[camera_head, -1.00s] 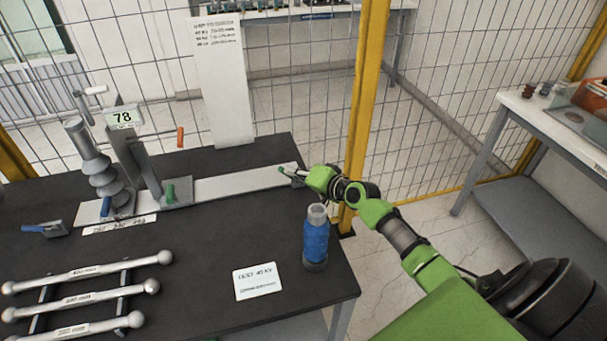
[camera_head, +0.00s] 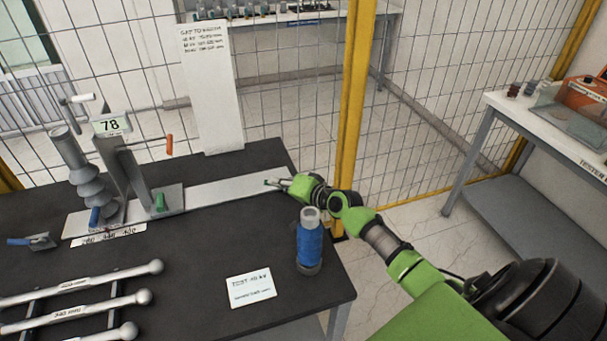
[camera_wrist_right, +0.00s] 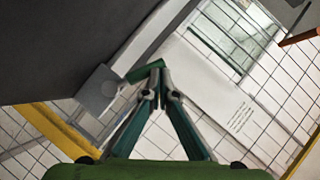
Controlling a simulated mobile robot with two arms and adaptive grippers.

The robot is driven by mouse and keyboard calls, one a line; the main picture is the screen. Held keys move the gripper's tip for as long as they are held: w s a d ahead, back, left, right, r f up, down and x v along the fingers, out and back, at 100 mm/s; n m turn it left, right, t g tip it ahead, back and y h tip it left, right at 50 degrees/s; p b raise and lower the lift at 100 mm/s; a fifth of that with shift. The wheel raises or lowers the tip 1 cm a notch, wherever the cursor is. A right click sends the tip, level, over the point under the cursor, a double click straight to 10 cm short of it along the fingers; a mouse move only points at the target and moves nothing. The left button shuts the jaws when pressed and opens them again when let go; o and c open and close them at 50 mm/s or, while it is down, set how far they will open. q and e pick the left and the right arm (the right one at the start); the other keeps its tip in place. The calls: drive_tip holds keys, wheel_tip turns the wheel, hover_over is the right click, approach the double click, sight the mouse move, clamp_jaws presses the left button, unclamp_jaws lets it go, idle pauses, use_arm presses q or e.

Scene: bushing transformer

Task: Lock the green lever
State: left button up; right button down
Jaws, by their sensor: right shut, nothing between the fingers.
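A green lever (camera_head: 160,203) stands up from a grey plate at the foot of the clamp stand (camera_head: 125,165). My right gripper (camera_head: 273,183) is shut and empty over the right end of the long metal rail (camera_head: 225,187), well right of that lever. In the right wrist view its fingertips (camera_wrist_right: 158,68) meet and overlap a short green bar (camera_wrist_right: 143,70) beside a grey plate (camera_wrist_right: 100,92). I cannot tell whether they touch, or whether this bar is the same green lever. My left gripper is out of view.
A blue cylinder (camera_head: 310,248) stands near the table's right edge, close to my right arm. A label card (camera_head: 250,287) lies beside it. Several metal rods (camera_head: 85,285) lie at front left. A yellow post (camera_head: 352,110) and mesh fence rise behind. The dark tabletop (camera_head: 190,255) is clear mid-table.

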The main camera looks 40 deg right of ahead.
wheel_tip(320, 180, up, 10)
idle(0.7)
idle(0.4)
